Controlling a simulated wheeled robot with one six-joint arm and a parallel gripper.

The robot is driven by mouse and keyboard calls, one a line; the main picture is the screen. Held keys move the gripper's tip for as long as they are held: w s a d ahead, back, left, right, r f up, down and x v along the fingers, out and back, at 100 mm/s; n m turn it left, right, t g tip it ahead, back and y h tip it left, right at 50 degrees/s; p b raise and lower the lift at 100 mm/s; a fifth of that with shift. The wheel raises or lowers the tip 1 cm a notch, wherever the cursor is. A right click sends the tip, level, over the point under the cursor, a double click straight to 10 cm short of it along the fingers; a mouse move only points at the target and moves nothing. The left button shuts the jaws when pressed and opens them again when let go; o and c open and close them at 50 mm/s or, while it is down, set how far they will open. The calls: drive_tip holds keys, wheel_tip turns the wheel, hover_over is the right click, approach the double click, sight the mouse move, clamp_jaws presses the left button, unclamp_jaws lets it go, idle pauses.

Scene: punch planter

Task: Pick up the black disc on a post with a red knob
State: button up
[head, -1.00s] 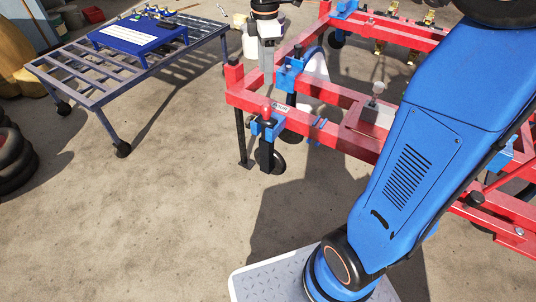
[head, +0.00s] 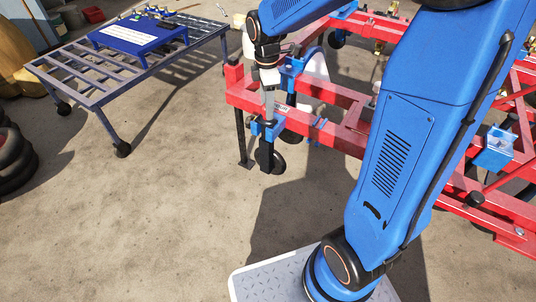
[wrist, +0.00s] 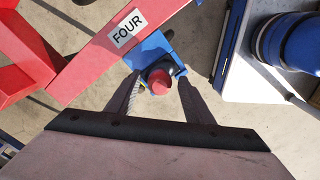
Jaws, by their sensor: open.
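The black disc (head: 279,161) on its post hangs low in a blue bracket (head: 257,126) at the near corner of the red frame. My gripper (head: 269,112) is above that bracket, pointing down, and hides the red knob in the head view. In the wrist view the red knob (wrist: 159,82) with a dark part around it sits between my two open fingers, near their tips. The fingers show a gap on each side of the knob. I cannot tell how far above or around the knob the fingertips are.
The red frame (head: 338,138) bears a "FOUR" label (wrist: 126,27) beside the bracket. A grey slatted table (head: 80,82) with a blue box (head: 138,35) stands at the back left. Black tyres (head: 12,160) lie at the left edge. The floor between is clear.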

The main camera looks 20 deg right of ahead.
drive_tip(key=shift+f, duration=1.4)
clamp_jaws()
drive_tip(key=shift+r, duration=0.25)
drive_tip(key=shift+r, duration=0.5)
drive_tip(key=shift+s+a+r, duration=0.1)
drive_tip(key=s+a, duration=1.1)
drive_tip(key=a, duration=0.2)
drive_tip(key=shift+s+a, duration=0.15)
drive_tip(key=shift+a, duration=0.1)
